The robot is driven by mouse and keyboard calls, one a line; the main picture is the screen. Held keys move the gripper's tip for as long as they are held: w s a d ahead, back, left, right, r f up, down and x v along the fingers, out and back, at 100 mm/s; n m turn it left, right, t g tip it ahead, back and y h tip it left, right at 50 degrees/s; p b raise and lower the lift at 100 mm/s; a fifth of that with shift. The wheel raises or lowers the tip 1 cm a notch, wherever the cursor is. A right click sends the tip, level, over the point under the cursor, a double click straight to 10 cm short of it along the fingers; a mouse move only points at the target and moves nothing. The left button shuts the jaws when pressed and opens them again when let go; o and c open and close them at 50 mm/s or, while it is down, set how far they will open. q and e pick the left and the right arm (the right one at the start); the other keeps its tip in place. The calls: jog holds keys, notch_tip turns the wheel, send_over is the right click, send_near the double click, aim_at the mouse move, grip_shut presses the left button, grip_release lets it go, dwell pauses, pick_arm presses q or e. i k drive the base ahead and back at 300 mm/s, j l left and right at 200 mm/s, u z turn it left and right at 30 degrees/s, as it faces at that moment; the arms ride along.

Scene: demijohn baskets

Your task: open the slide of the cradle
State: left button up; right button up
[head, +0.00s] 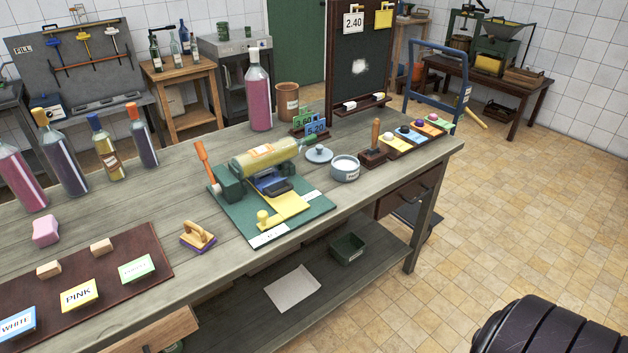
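The cradle stands on a green base board (300,222) in the middle of the workbench. A yellowish bottle (266,157) lies across it, tilted, its neck to the right. Below the bottle is a dark blue block (272,184). A yellow slide plate (288,206) lies on the board, with a yellow knob (264,219) near its front left end. An orange-handled lever (204,160) rises at the cradle's left side. I cannot tell how far the slide is drawn out. Neither of my grippers shows in the head view.
A brush with a wooden handle (198,233) lies left of the board. A white pot (345,168) and a stamp (375,143) stand to its right. Several bottles (65,155) stand at the back left. A brown mat (95,285) holds labels. My dark arm link fills the bottom right.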

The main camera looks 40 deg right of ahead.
aim_at(269, 181)
jog(key=z, duration=0.9)
